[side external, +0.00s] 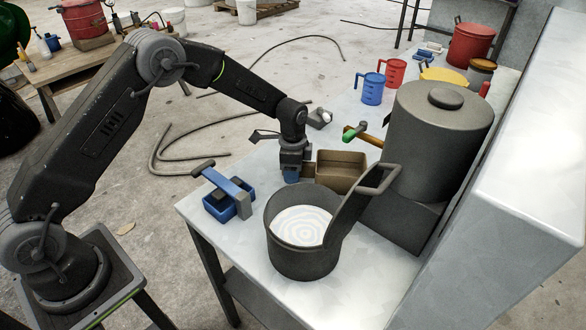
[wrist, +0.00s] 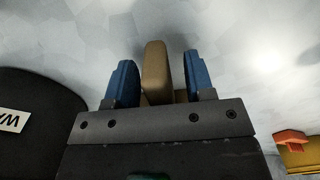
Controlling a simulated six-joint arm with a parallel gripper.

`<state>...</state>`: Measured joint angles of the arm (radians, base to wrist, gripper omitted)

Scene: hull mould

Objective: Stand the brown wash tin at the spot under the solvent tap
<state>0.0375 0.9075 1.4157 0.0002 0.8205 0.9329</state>
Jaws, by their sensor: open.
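The brown wash tin (side external: 341,184) is an open rectangular box standing upright on the pale bench, behind the dark pot. The solvent tap (side external: 362,135), brassy with a green end, juts left from the grey drum above the tin's far side; I cannot tell whether the tin is directly below it. My gripper (side external: 291,175) points down at the tin's left end. In the wrist view my gripper (wrist: 162,78) is open, its blue fingers either side of a narrow brown part of the tin (wrist: 157,75), with gaps showing. Most of the tin is hidden there.
A dark pot (side external: 285,258) with pale liquid and a raised handle stands in front of the tin. The grey drum (side external: 432,140) is to the right. A blue tray (side external: 228,198) is left; blue (side external: 372,88) and red (side external: 395,72) jugs stand behind.

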